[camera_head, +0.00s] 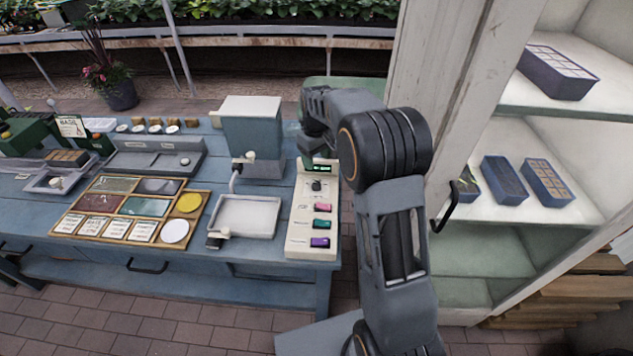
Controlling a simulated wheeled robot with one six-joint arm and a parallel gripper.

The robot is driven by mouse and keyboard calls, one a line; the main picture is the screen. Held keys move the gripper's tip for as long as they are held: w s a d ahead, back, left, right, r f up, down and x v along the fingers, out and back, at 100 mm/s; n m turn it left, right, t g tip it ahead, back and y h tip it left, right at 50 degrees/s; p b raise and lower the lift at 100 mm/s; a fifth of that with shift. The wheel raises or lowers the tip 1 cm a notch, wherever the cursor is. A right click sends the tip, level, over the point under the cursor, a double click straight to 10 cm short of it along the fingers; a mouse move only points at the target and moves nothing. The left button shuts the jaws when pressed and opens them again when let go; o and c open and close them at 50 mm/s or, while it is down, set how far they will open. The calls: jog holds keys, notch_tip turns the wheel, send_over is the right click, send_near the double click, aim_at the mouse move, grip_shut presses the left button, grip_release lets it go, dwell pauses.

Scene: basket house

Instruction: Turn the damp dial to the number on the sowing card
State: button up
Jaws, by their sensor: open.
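A cream control panel (300,241) lies on the right end of the blue bench. A small dark round dial (317,186) sits near its top, below a dark display with green characters (319,168); the dial's setting is too small to read. Pink, green and purple switches line the panel below. My gripper (313,156) is open, pointing down over the panel's far end, apart from the dial and partly hidden by my arm. White cards (90,226) with small print lie in a wooden tray; a standing card (72,126) is farther left. I cannot tell which is the sowing card.
A grey-green machine (252,128) with a pale tray (246,230) stands left of the panel. The wooden tray (197,220) also holds coloured squares and discs. A white cabinet (480,100) with shelves and dark boxes stands close to my arm's right. Brick floor is clear in front.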

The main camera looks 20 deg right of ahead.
aim_at(316, 183)
notch_tip(316, 183, down, 10)
jog(key=shift+f, duration=0.1)
dwell(0.4)
jog(key=shift+c, duration=0.2)
jog(key=c, duration=0.9)
